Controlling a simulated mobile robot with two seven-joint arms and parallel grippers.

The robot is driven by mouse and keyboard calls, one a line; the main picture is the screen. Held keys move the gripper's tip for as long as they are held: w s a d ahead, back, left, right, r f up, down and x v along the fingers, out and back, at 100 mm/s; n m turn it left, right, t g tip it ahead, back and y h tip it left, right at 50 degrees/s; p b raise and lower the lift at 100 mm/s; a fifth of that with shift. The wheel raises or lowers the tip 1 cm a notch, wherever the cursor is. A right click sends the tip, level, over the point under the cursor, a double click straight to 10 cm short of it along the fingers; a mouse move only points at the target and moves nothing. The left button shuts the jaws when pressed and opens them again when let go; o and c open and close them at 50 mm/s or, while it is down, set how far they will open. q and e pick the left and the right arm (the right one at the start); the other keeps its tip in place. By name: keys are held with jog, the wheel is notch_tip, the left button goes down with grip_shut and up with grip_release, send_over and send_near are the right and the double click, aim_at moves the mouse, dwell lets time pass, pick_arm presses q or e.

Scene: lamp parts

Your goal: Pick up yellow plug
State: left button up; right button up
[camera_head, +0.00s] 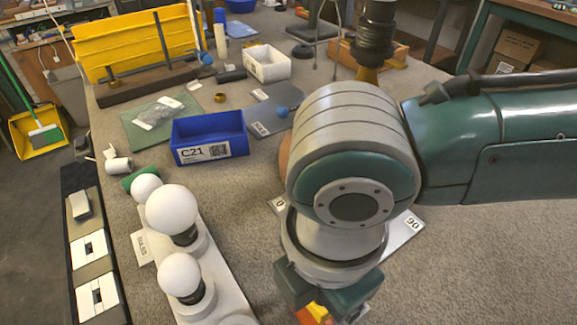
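My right arm comes in from the right and hangs over the table. My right gripper (322,303) points down at the bottom edge of the view, partly cut off and partly hidden by its own wrist. A small yellow and orange-red piece (318,311) shows between its dark finger parts. It may be the yellow plug, but its full shape is hidden. I cannot tell whether the fingers touch it. My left gripper is not in view.
White bulbs (172,210) on a pale base stand at the lower left. A blue bin (209,138) marked C21 and a white bin (266,64) stand behind. A grey plate (404,229) marked 90 lies under my arm. The table is clear at the lower right.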

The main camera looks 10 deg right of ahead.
grip_shut()
dwell(0.4)
jog(key=shift+r, duration=0.1)
notch_tip(320, 180, up, 20)
jog(key=p, duration=0.4)
